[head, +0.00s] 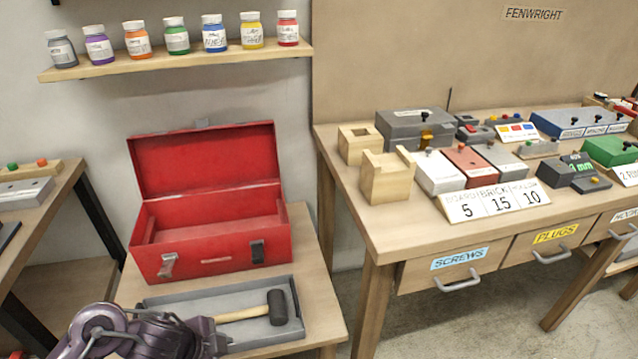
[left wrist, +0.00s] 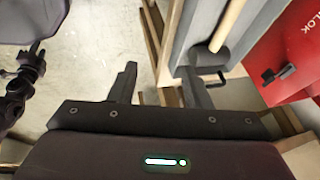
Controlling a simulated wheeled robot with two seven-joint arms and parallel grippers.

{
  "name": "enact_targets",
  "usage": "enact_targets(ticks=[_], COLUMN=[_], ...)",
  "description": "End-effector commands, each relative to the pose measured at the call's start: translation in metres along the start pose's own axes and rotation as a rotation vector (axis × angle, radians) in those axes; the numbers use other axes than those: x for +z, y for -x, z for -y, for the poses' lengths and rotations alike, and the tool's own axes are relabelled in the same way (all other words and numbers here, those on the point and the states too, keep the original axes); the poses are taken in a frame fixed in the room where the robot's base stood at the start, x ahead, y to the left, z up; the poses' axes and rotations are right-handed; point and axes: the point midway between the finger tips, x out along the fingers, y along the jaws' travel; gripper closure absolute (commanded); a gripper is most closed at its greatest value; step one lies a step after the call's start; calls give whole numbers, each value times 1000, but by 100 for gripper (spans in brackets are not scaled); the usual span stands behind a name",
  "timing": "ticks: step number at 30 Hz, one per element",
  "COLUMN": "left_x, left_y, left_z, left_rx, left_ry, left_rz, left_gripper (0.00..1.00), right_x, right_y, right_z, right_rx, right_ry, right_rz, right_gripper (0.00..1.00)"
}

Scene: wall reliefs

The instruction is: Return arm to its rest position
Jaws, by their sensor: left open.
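My left arm shows as purple links at the bottom left of the head view, in front of the small table (head: 323,290); its fingers cannot be made out there. In the left wrist view my left gripper (left wrist: 158,80) is open, with its two dark fingers apart and nothing between them. Beyond the fingers are the floor and the table edge. The right finger appears close to the grey tray (left wrist: 190,30), but I cannot tell whether they touch. My right gripper is not seen.
A hammer (head: 279,307) lies in the grey tray (head: 165,298). Behind it stands an open, empty-looking red toolbox (head: 210,245). Paint jars (head: 177,36) line a wall shelf (head: 185,62). A workbench (head: 400,225) with boxes is at right; another bench (head: 60,205) is at left.

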Motion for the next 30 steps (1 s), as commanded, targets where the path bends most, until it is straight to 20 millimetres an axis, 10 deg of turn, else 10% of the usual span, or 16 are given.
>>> enact_targets(ticks=[14,30], left_x=[-51,2], left_y=[7,55], left_z=[7,-47], left_rx=[-261,-245], left_ry=[289,988], left_rz=[-51,192], left_gripper=[56,56], right_x=[3,5], right_y=[0,0], right_z=[1,1], right_rx=[-1,-1], right_ry=[0,0], right_rz=[4,6], right_gripper=[68,68])
